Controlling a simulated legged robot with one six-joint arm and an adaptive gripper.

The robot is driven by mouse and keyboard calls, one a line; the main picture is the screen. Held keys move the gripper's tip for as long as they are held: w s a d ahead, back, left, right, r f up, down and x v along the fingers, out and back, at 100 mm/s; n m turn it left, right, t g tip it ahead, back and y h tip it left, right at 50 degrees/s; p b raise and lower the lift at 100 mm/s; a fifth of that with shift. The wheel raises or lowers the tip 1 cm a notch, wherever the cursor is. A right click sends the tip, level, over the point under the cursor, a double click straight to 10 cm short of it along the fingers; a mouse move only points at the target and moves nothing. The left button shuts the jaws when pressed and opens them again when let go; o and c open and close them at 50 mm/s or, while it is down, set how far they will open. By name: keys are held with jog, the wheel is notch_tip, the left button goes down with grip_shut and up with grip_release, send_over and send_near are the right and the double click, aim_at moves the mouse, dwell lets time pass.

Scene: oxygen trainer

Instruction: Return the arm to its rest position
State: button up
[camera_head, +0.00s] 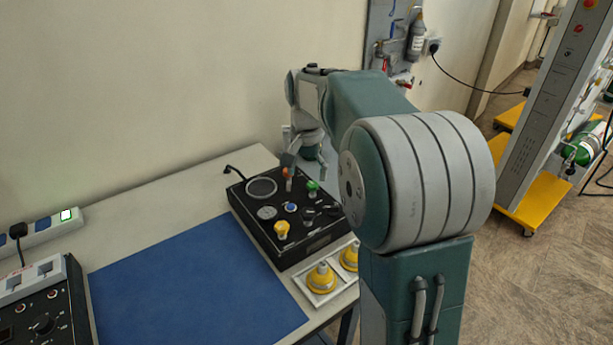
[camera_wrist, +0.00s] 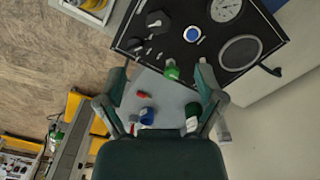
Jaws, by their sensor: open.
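My gripper (camera_head: 305,166) hangs over the far edge of a black control box (camera_head: 283,226) on the table. In the wrist view my gripper (camera_wrist: 162,72) has its two fingers spread apart with nothing held between them. A green knob (camera_head: 313,186) on the box sits close by the fingers, and it shows between the fingertips in the wrist view (camera_wrist: 171,70). I cannot tell whether a finger touches it. An orange knob (camera_head: 287,173) stands beside the near finger. My arm is bent, reaching from the right over the table.
A blue mat (camera_head: 190,290) is clear. A wall board (camera_head: 397,40) and tall grey panel (camera_head: 545,110) stand behind.

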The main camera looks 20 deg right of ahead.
jog(key=s+a+r+n+t, duration=0.1)
jog(key=s+a+r+n, duration=0.15)
jog(key=s, duration=0.35)
jog(key=s+a+r+n+t, duration=0.2)
jog(key=s+a, duration=0.2)
jog(key=s, duration=0.2)
jog(key=s+a+f+n+t, duration=0.1)
jog(key=s+n, duration=0.1)
jog(key=s, duration=0.4)
jog(key=s+a+f+n+t, duration=0.1)
jog(key=s+a+n, duration=0.1)
jog(key=s, duration=0.4)
jog(key=shift+s+a+f+t, duration=0.15)
jog(key=shift+f+t, duration=0.15)
jog(key=shift+f, duration=0.05)
dwell(0.3)
